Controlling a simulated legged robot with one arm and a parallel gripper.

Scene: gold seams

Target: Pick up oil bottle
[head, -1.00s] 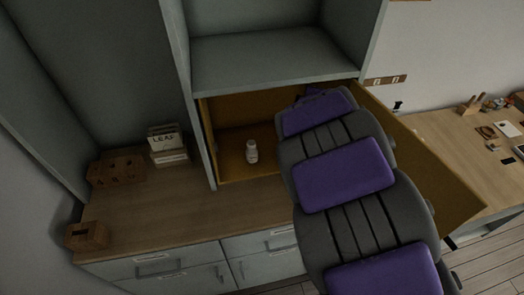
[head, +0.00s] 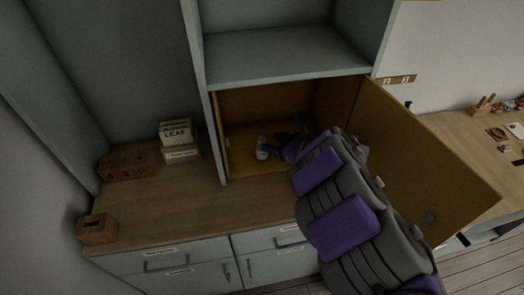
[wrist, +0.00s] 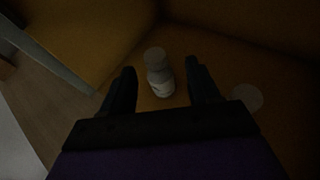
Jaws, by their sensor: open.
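The oil bottle, a small white bottle (head: 262,148), stands in the open yellow-brown cabinet compartment (head: 240,103). In the wrist view the bottle (wrist: 159,74) is upright, with its label partly showing. My gripper (wrist: 160,80) is open, with one dark finger to the left of the bottle and one to the right. Gaps show between the bottle and both fingers. In the head view my gripper (head: 277,146) has reached into the compartment and is close to the right side of the bottle, partly covering it.
The cabinet door (head: 425,150) stands open to the right of my arm. A pale round spot (wrist: 247,97) lies right of my gripper. Wooden boxes (head: 127,166) and a LEAF box (head: 177,133) stand on the counter (head: 180,205) at left. The counter's middle is clear.

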